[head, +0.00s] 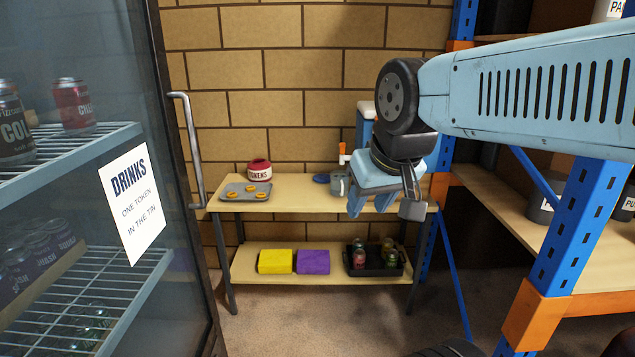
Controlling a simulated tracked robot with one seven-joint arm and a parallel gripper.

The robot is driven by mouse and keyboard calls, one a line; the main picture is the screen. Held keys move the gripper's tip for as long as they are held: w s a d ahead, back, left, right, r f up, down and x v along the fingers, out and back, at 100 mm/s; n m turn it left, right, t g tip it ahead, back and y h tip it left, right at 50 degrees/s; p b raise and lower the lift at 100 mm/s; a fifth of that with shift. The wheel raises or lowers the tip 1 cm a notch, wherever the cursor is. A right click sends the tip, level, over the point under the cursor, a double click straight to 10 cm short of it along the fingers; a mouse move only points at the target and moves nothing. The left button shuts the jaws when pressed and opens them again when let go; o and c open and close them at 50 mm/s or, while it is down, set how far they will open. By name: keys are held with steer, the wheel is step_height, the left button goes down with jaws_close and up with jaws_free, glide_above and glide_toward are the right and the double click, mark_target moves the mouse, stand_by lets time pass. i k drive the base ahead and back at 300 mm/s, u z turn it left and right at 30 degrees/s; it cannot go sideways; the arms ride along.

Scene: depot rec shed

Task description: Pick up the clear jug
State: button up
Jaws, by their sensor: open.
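My gripper (370,208) hangs from my arm with its jaws open and pointing down, in front of the right part of the small table. I see nothing between the fingers. No plainly clear jug shows. A small grey vessel (339,185) stands on the table's top just left of my gripper; I cannot tell whether it is see-through. Part of it may be hidden by the gripper. A white and blue object (365,112) behind my gripper is mostly covered by it.
The wooden table (295,203) holds a grey tray (233,188) with orange rings, a red and white tokens tin (259,170) and a blue disc (321,179). Its lower shelf holds yellow and purple blocks and a dark caddy (373,271). A drinks fridge (187,150) stands left, blue-orange racking (565,225) right.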

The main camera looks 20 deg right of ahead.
mark_target(339, 181)
steer(key=i, duration=1.1)
steer(key=z, duration=0.1)
